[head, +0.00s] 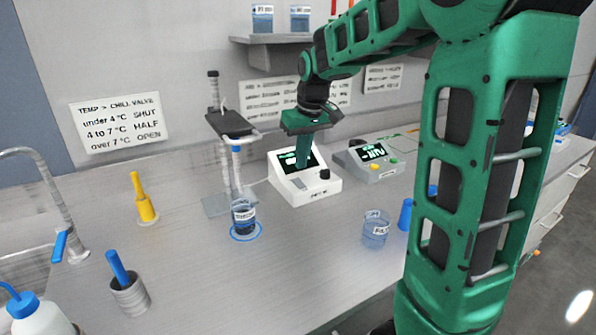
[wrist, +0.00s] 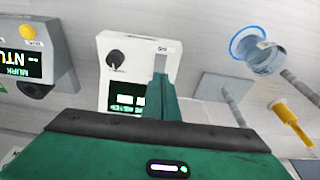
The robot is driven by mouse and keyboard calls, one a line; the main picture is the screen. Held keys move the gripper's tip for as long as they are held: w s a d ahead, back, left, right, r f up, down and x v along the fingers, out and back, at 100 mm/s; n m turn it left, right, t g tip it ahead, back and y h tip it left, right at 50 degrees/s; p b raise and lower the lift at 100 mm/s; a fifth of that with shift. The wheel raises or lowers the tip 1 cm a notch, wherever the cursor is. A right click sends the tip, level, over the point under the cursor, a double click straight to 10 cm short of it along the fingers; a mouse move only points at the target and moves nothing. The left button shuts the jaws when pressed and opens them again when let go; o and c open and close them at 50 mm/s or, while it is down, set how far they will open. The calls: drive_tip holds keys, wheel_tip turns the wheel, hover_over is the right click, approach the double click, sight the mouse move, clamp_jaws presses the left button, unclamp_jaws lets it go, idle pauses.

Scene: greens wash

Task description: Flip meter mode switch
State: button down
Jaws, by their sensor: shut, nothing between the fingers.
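The white meter (head: 305,190) stands on the bench with a green-lit display, a black knob (head: 324,174) and a small grey switch-like part (head: 299,183) on its sloped face. My gripper (head: 302,164) is shut and empty, pointing down over the meter's face and covering part of the display. In the wrist view the meter (wrist: 107,42) is upside down, with its knob (wrist: 113,58) left of my gripper (wrist: 161,78). A grey strip (wrist: 160,63), perhaps the switch, shows just past the fingertips. I cannot tell whether they touch it or which way it is set.
A grey meter (head: 376,172) with yellow and green buttons stands to the right. A stand (head: 216,203) and a beaker (head: 243,222) on a blue ring are at left. Another beaker (head: 376,233) is in front right. A yellow-handled tool (head: 145,208) stands farther left.

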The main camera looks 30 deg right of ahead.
drive_tip(key=s+r, duration=0.4)
drive_tip(key=r, duration=0.4)
drive_tip(key=shift+s, duration=0.1)
